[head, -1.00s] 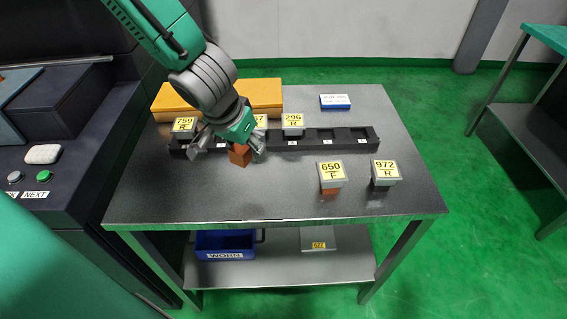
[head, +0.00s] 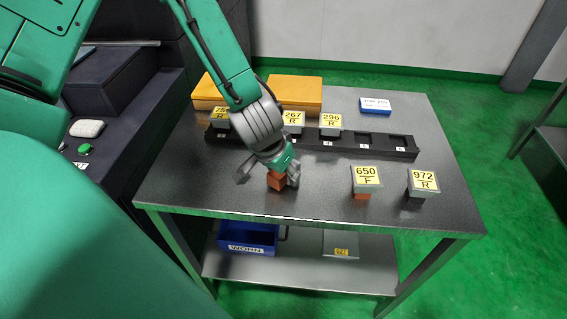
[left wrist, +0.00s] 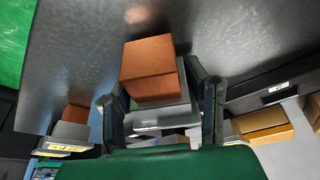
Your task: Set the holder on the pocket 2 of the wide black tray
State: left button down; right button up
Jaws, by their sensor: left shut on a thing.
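My left gripper (head: 268,178) is shut on a holder with a copper-coloured block (head: 277,182), over the table in front of the tray. In the left wrist view the holder's grey body (left wrist: 160,117) sits between the two fingers, with the copper block (left wrist: 150,70) projecting from it. The wide black tray (head: 350,147) runs across the table behind the gripper. Labelled holders (head: 331,121) stand in its left end and around its middle. Two pockets at its right (head: 367,140) are empty. My arm covers the stretch just right of the leftmost holder.
Holder 650 (head: 366,178) and holder 972 (head: 423,182) stand on the table at the right front. Orange-yellow boxes (head: 295,93) and a blue-edged block (head: 376,106) lie behind the tray. A blue bin (head: 247,240) is on the lower shelf.

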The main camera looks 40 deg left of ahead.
pick_arm(q)
jog(key=shift+f, duration=0.1)
jog(key=c, duration=0.9)
grip_release()
